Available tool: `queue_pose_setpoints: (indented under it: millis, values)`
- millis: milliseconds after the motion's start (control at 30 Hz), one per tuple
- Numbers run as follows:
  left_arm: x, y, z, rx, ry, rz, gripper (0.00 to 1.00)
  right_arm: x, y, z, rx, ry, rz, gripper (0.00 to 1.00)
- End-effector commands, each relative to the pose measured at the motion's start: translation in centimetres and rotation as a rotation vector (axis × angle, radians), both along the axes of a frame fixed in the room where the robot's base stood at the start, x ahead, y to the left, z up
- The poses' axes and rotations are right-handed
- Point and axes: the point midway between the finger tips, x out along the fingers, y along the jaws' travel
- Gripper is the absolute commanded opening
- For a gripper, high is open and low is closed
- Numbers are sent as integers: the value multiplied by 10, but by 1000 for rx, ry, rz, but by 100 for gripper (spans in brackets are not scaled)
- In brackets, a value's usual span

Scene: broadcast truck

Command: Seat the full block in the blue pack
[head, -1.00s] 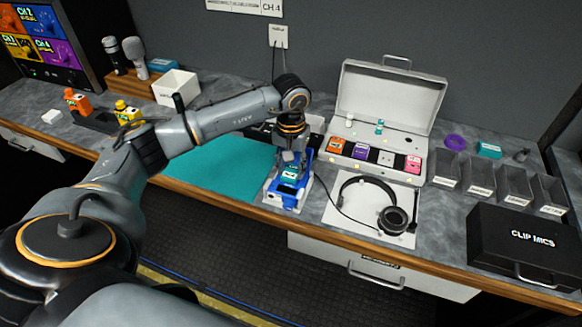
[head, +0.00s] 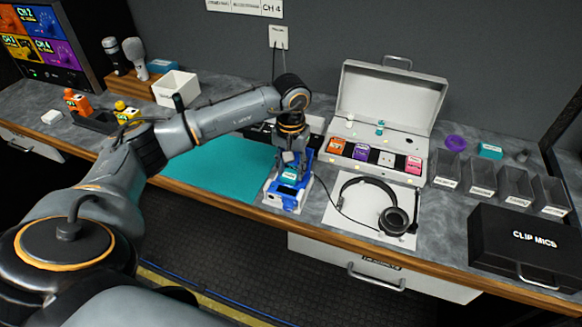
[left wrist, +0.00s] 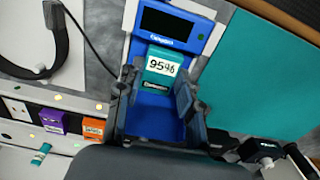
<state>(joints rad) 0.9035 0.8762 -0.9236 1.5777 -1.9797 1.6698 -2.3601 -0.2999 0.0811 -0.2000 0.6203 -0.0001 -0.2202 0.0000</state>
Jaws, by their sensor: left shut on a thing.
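The full block (left wrist: 162,66) is teal with a white "95%" label, and it also shows in the head view (head: 288,177). My left gripper (left wrist: 157,88) is shut on it, with one finger on each side. The blue pack (left wrist: 205,30) lies on the counter with its dark screen facing up; it also shows in the head view (head: 290,201). The block is over the pack's open bay, near the screen end. I cannot tell whether it touches the bay floor. The bay shows bare blue behind the block. My right gripper is not in view.
A headset (head: 392,220) on a white sheet lies right of the pack. An open case (head: 387,103) with orange, purple and pink blocks stands behind it. A teal mat (head: 222,170) lies left. A black "CLIP MICS" case (head: 528,246) stands at the right edge.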

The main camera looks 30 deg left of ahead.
Motion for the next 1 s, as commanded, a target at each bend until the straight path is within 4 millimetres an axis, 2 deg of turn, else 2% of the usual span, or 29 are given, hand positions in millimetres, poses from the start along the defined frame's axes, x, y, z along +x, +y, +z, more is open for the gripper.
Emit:
queue_pose_setpoints:
  millis: [1000]
  values:
    - [0,0,-5,-1,-1,0,14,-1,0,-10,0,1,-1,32]
